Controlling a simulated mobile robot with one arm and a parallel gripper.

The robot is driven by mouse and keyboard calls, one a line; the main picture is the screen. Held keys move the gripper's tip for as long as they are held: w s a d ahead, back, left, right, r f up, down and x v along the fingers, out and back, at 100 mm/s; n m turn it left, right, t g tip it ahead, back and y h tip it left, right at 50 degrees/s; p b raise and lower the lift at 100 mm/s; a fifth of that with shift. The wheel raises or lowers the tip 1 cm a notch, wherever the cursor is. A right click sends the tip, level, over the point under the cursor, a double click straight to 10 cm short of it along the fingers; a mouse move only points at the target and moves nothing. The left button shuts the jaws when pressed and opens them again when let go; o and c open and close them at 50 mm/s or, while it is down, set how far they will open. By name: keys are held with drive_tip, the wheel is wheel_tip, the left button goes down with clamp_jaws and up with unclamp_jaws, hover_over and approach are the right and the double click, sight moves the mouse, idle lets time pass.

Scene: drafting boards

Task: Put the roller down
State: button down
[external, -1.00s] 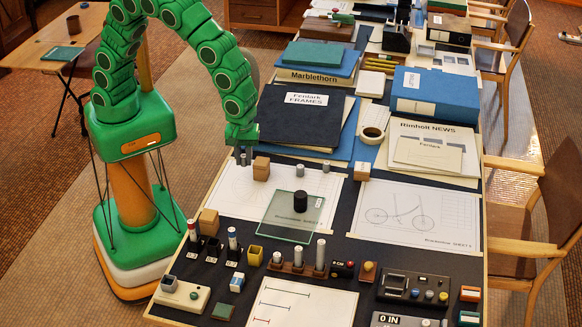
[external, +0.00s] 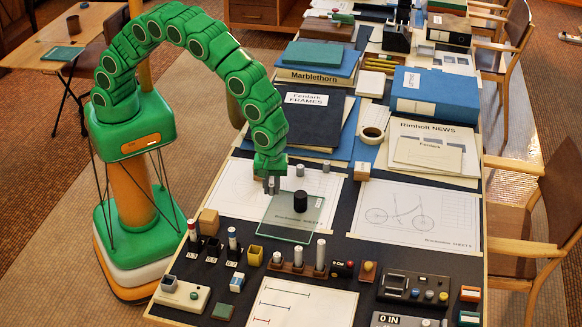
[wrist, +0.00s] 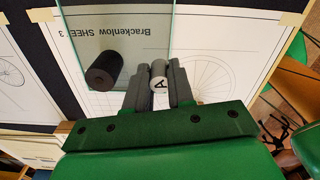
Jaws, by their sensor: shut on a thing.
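My gripper (external: 271,186) is shut on the roller, a short light grey cylinder with a white end marked "A" that shows between the fingers in the wrist view (wrist: 159,77). The fingers are at the left edge of the clear glass plate (external: 283,228) in the external view. I cannot tell whether the roller touches anything below. A black cylinder (external: 300,202) stands on the plate, just right of my gripper. It also shows left of the fingers in the wrist view (wrist: 104,71). The plate lies partly over a drawing sheet (external: 240,185).
Two small grey cylinders, one (external: 299,170) near and one (external: 326,166) farther right, stand behind the plate. A bicycle drawing (external: 415,215) lies clear on the right. Dark folders (external: 305,120) are stacked behind.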

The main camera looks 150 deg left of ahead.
sight(279, 213)
drive_tip(key=shift+w+a+f, duration=0.25)
drive_tip(key=shift+w+f, duration=0.35)
drive_tip(key=shift+f, duration=0.2)
drive_tip(key=shift+w+a+f, duration=0.25)
drive_tip(key=shift+w+f, duration=0.3)
drive_tip(key=shift+f, duration=1.75)
drive_tip(key=shift+f, duration=0.15)
drive_tip(key=c, duration=1)
unclamp_jaws()
